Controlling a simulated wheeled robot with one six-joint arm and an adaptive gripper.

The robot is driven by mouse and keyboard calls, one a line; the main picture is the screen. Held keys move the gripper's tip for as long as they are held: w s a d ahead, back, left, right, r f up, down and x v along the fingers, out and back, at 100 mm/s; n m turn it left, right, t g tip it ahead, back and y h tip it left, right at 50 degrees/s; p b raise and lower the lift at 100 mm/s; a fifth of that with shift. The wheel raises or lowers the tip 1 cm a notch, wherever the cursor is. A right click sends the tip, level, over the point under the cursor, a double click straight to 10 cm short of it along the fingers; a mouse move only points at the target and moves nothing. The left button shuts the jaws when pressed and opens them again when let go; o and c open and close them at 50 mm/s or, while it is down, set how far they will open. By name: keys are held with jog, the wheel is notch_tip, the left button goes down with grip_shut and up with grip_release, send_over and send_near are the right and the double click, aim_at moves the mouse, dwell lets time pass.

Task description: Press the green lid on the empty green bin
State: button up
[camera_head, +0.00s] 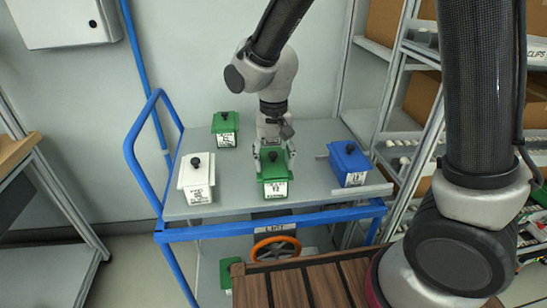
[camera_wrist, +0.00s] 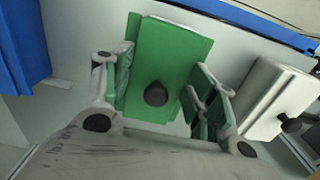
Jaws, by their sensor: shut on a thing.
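The green lid (camera_head: 274,164) with a black knob sits at the top of the front green bin (camera_head: 275,187), in the middle of the cart. I see no clear gap between lid and bin. My gripper (camera_head: 273,152) is right above, pointing down. In the wrist view my gripper's fingers (camera_wrist: 162,92) stand at two opposite sides of the green lid (camera_wrist: 165,60), with the black knob between them. They are shut on the lid's sides. The bin's inside is hidden under the lid. A second green bin (camera_head: 225,138), also lidded, stands at the back left.
The grey cart top (camera_head: 230,190) has a blue rail frame (camera_head: 131,150) at its left. A white lidded bin (camera_head: 196,184) stands left of my gripper and a blue lidded bin (camera_head: 351,168) right. Shelving (camera_head: 400,90) rises close at the right. An orange handwheel (camera_head: 276,247) is below.

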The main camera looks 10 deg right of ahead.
jog(key=shift+f, duration=0.1)
dwell(0.6)
jog(key=o, duration=0.9)
jog(key=shift+o, duration=0.3)
jog(key=o, duration=0.3)
jog(key=shift+r, duration=3.55)
grip_shut()
